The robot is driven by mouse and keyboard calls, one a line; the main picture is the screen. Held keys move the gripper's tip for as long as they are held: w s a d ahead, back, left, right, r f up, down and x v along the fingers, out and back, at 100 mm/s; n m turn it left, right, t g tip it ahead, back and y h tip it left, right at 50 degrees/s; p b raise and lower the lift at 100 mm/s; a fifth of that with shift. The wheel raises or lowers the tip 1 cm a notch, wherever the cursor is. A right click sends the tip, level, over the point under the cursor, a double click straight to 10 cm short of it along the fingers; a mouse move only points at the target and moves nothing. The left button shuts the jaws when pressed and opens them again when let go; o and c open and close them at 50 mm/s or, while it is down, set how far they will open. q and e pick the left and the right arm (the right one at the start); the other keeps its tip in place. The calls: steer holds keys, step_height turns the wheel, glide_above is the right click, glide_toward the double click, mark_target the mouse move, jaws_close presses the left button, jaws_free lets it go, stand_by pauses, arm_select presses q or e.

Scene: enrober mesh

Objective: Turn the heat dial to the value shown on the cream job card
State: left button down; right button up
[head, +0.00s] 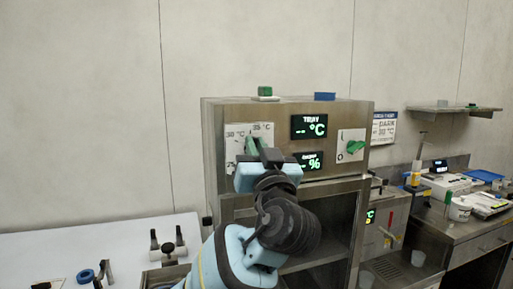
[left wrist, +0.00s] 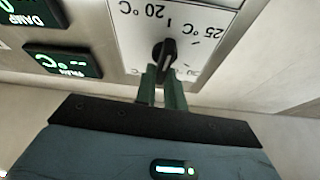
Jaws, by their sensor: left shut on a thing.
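The heat dial sits on a white plate (head: 233,152) at the upper left of the steel cabinet's front. In the left wrist view its black knob (left wrist: 166,52) shows against the upside-down scale, with 20 °C and 25 °C legible. My left gripper (head: 253,146) is at the dial and hides much of it in the head view. Its green fingers (left wrist: 162,88) are shut on the knob. I cannot read the pointer's exact setting. A pale card (head: 384,128) with a blue heading hangs on the wall at right; its small text seems to read DARK and 30 °C. My right gripper is not in view.
The cabinet (head: 211,150) has a TRAY °C display (head: 309,127), a % display (head: 308,161) and a green-handled switch (head: 355,147) right of the dial. A white table (head: 120,238) with small tools is at left; a steel counter (head: 470,239) is at right.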

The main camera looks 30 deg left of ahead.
arm_select(q)
steer(key=m+h, duration=0.3)
steer(key=m, duration=0.5)
steer(key=f+m+g+h, duration=0.1)
steer(key=m+h, duration=0.1)
steer(key=m, duration=0.6)
steer(key=m+h, duration=0.3)
steer(key=m, duration=0.6)
steer(key=shift+w+d+f+g+h, duration=0.1)
steer(key=shift+w+f+g+h, duration=0.15)
steer(key=shift+g+h, duration=0.05)
steer(key=shift+r, duration=0.1)
steer(key=c, duration=1.6)
jaws_free()
steer(key=shift+o, duration=0.6)
steer(key=shift+d, duration=0.1)
